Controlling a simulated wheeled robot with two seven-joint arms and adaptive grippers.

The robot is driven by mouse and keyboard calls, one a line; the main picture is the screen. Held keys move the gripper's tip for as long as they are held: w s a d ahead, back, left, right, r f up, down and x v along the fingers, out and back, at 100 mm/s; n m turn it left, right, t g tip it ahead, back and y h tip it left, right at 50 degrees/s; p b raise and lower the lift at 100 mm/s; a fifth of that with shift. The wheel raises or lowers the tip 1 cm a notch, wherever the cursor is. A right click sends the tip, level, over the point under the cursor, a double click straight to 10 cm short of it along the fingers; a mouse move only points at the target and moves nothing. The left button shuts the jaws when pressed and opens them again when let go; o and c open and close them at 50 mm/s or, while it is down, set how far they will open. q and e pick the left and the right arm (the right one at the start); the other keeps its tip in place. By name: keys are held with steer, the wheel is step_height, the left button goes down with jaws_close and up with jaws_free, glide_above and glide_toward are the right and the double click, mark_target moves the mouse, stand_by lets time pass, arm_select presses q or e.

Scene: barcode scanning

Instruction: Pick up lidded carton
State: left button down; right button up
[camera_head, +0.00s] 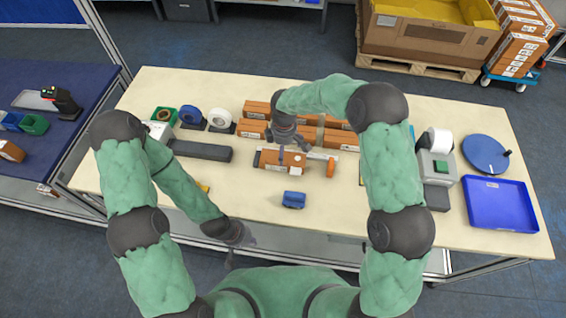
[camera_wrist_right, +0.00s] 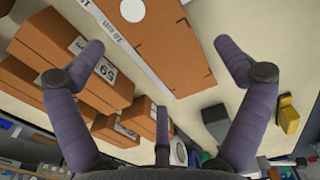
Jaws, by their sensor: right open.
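A brown carton (camera_head: 271,165) lies flat near the middle of the table, in front of a row of larger brown boxes. I take it for the lidded carton. A brown box face with a white printed strip, probably the same carton, fills the top middle of the right wrist view (camera_wrist_right: 180,50). My right gripper (camera_head: 285,150) hangs over the carton and hides part of it. In the wrist view its purple fingers (camera_wrist_right: 160,48) are spread with nothing gripped between them. My left gripper (camera_head: 232,252) is low at the table's front edge, away from the carton; its fingers are too small to read.
Brown boxes (camera_head: 338,139) stand close behind the carton. A blue object (camera_head: 293,200) lies in front of it. A dark grey bar (camera_head: 201,151) and tape rolls (camera_head: 191,116) are to the left. A blue tray (camera_head: 499,207) is at right. The front of the table is mostly clear.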

step_height(320, 180, down, 5)
steer(key=shift+w+a+r, duration=0.1)
steer(key=shift+w+r, duration=0.05)
steer(key=c, duration=1)
steer(key=shift+o, duration=0.2)
